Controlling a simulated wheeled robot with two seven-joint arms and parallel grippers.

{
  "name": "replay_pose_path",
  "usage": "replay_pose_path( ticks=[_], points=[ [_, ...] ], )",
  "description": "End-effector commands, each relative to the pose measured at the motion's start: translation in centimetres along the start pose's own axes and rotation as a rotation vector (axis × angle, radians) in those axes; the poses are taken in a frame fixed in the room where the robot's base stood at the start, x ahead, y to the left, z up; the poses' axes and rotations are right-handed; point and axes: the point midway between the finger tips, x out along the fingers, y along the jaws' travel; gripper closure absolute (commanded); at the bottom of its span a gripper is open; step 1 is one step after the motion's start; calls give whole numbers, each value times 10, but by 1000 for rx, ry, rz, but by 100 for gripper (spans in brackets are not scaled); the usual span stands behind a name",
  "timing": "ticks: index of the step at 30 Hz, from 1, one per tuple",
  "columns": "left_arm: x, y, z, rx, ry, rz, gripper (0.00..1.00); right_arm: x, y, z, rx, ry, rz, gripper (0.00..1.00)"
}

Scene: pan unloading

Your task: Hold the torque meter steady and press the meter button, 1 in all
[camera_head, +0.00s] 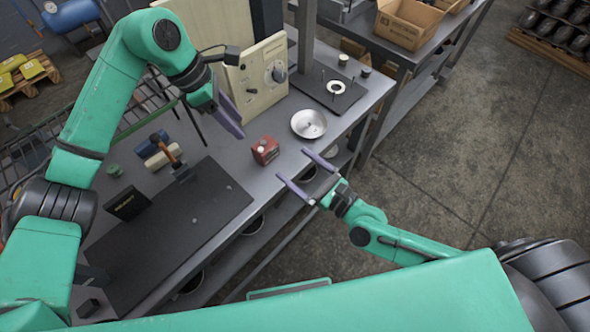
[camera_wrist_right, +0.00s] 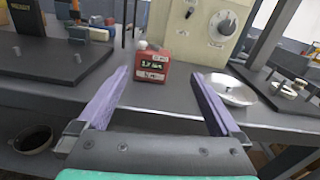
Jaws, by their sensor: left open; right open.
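The torque meter (camera_head: 265,150) is a small red box standing on the grey workbench. In the right wrist view the meter (camera_wrist_right: 151,70) shows a lit display and a pale round knob on its top; I cannot tell whether that knob is the button. My left gripper (camera_head: 230,115) is above the bench, up and left of the meter, with nothing seen between its fingers. My right gripper (camera_head: 300,170) is open and empty at the bench's front edge, its fingers pointing toward the meter and apart from it. In the right wrist view the meter appears between the right fingers (camera_wrist_right: 155,92).
A metal dish (camera_head: 309,124) stands just right of the meter. A beige panel with a dial (camera_head: 262,78) rises behind it. A black mat (camera_head: 165,240) with a hammer (camera_head: 172,155) near it lies to the left. A dark plate with a white ring (camera_head: 336,87) lies at the far right.

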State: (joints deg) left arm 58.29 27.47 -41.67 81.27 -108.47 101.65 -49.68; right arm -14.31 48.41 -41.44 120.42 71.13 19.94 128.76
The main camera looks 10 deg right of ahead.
Motion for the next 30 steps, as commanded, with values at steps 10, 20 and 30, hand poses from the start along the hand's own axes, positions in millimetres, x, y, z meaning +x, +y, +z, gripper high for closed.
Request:
replay_pose_path(
  ticks=[10,20,30],
  points=[
    [0,0,0,0,0,0,50,41,13,1,98,-17,-19,0],
    [0,0,0,0,0,0,50,109,14,3,97,-19,-16,0],
    [0,0,0,0,0,0,50,144,12,1,90,-11,-13,0]
  ],
)
